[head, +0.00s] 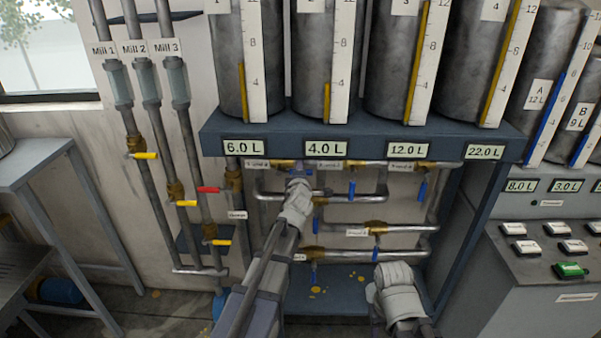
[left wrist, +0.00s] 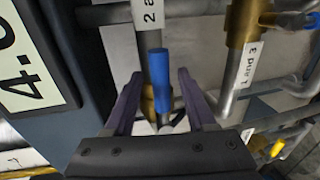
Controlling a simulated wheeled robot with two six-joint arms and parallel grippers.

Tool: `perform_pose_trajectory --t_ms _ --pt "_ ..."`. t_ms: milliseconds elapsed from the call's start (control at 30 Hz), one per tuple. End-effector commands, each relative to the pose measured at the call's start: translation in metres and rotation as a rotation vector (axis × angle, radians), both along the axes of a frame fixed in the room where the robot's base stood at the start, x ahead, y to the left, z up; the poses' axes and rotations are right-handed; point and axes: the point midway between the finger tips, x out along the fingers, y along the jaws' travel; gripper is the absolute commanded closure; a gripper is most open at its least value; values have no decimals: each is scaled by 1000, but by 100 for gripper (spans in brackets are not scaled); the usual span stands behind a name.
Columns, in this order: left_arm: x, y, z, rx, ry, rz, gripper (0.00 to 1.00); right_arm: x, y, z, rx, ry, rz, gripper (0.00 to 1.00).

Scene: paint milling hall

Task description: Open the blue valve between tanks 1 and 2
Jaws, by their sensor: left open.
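The blue valve handle (left wrist: 160,85) lies between my two fingers in the left wrist view. It appears to run along the pipe behind it, though foreshortening makes its exact angle hard to judge. In the head view the valve's label (head: 257,163) is to the left, on the upper pipe under tanks 1 (head: 229,60) and 2 (head: 313,65). My left gripper (head: 298,184) is at this valve, hiding much of it. In the left wrist view this gripper (left wrist: 160,97) is open around the handle, with gaps beside it. My right gripper (head: 385,277) is low at right, its fingers unclear.
Other blue handles hang down at the 2-3 valve (head: 351,189) and 3-4 valve (head: 421,191). A neighbouring valve (left wrist: 243,22) is close to the right in the left wrist view. The display ledge (head: 290,148) juts out above the pipes.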

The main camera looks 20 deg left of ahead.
Motion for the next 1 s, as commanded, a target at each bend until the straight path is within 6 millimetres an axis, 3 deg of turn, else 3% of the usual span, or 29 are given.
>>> perform_pose_trajectory --t_ms 533,1000 --pt "-69 -19 15 0 0 -1 44 0 0 15 0 0 1 50" --pt "-72 -21 14 1 1 0 44 0 0 15 0 0 1 50"
